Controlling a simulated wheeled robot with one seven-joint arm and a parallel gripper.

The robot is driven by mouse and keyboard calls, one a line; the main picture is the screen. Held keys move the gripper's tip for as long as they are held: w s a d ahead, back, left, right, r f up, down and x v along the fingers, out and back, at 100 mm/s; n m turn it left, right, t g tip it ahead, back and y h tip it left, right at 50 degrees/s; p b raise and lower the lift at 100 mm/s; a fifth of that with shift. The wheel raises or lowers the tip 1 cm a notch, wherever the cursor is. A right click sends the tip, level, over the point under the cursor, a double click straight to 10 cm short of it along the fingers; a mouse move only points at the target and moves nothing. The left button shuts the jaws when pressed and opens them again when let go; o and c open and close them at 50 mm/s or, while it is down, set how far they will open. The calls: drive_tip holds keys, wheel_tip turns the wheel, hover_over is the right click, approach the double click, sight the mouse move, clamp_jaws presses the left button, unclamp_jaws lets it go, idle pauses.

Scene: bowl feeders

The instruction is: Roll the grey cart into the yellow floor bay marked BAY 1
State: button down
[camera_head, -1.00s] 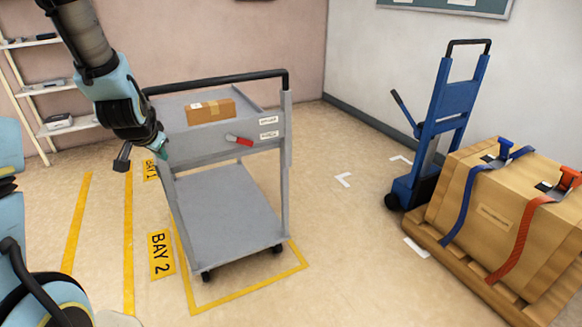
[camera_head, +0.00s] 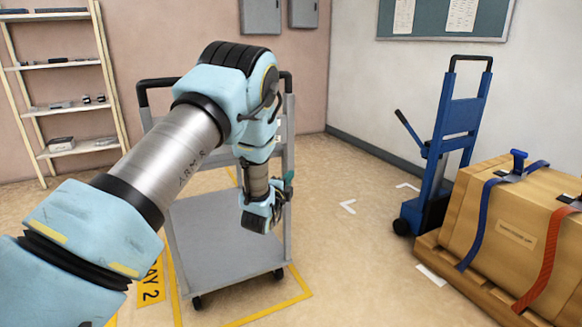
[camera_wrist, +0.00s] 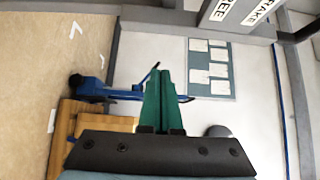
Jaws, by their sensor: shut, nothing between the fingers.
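The grey cart (camera_head: 220,250) stands upright within the yellow outline beside the BAY 2 floor label (camera_head: 151,283). Its black push handle (camera_head: 155,84) is at the top. My arm crosses in front and hides most of its top tray and side panel. The BAY 1 label is hidden. My gripper (camera_head: 288,183) is at the cart's right side in the head view, its fingers small there. In the wrist view the green fingers (camera_wrist: 165,100) are together and empty. The cart's grey frame (camera_wrist: 195,30) with brake labels shows at top right of that view.
A shelf rack (camera_head: 62,90) is at the back left. Floor between the cart and the hand truck is clear.

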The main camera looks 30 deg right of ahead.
sight(291, 163)
drive_tip(key=x, duration=0.3)
drive_tip(key=w+x, duration=0.1)
drive_tip(key=x, duration=0.2)
drive_tip(key=a+x, duration=0.1)
drive_tip(key=x, duration=0.2)
drive_tip(key=shift+w, duration=0.3)
drive_tip(key=shift+w+d, duration=0.15)
drive_tip(key=shift+w, duration=0.7)
